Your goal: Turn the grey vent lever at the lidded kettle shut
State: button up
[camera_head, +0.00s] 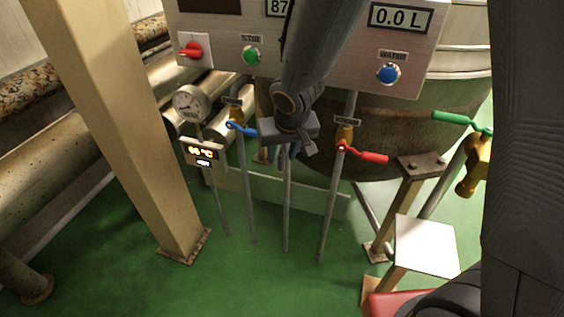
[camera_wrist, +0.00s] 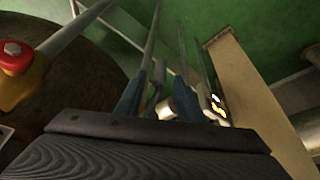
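My gripper (camera_head: 284,150) is in front of the middle pipe, below the control panel, pointing down. In the wrist view its two blue-grey fingers (camera_wrist: 159,88) are apart. A slim grey piece, likely the grey vent lever (camera_wrist: 153,97), shows between them, nearer the left finger; I cannot tell whether they touch. In the head view a short grey piece, perhaps the same lever (camera_head: 308,146), sticks out at the gripper's lower right. The lever's pivot and angle are mostly hidden by my gripper. The large metal kettle (camera_head: 462,62) stands behind the panel.
A blue lever (camera_head: 241,129) is close left of my gripper, a red lever (camera_head: 365,154) to its right. A green lever (camera_head: 458,119) is farther right. The control panel (camera_head: 330,62) is above. A beige post (camera_head: 115,120) stands left, with a gauge (camera_head: 190,103) beside it.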

jog(key=shift+b+x, duration=0.6)
jog(key=shift+x, duration=0.75)
grip_shut()
jog(key=shift+d, duration=0.15)
